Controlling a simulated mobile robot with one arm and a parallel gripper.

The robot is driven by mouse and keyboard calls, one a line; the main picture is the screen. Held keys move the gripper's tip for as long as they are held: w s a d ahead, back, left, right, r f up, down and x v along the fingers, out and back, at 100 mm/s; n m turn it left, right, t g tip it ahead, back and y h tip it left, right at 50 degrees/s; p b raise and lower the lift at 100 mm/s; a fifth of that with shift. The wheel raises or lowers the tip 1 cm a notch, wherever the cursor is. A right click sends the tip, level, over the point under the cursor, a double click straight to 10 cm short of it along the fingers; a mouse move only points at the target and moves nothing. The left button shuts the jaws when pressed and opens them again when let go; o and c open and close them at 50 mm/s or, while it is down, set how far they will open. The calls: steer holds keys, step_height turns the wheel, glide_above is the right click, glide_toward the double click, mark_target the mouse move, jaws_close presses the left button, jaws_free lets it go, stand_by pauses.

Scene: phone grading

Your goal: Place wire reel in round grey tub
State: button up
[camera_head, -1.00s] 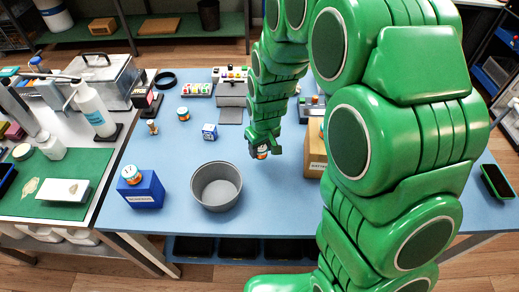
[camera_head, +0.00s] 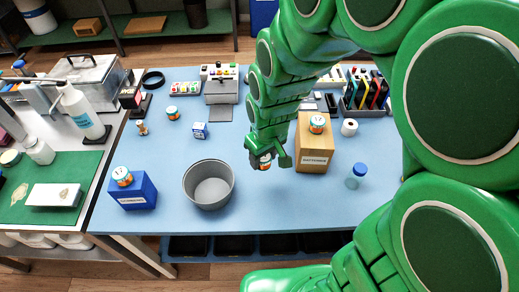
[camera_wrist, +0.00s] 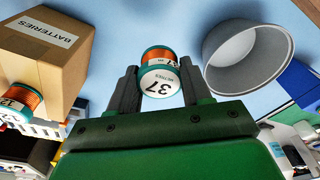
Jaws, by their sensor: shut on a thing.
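A wire reel (camera_wrist: 158,77) with copper-coloured winding and a white end marked 37 sits between my two fingers in the wrist view. My gripper (camera_head: 264,160) is shut on it, and the reel partly shows below the fingers in the head view. The round grey tub (camera_head: 190,185) stands on the blue table to the left of my gripper, with a gap between them. The tub (camera_wrist: 262,88) looks empty in both views and lies to the right of the held reel in the wrist view.
A cardboard box (camera_head: 314,163) with a reel (camera_head: 317,124) on top stands close right of my gripper, labelled BATTERIES in the wrist view. A blue box (camera_head: 138,197) bearing another reel (camera_head: 122,176) stands left of the tub. A blue-capped jar (camera_head: 356,176) stands at the right.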

steer(key=shift+s+d+r, duration=0.2)
steer(key=shift+s+r, duration=0.15)
steer(key=shift+s, duration=0.4)
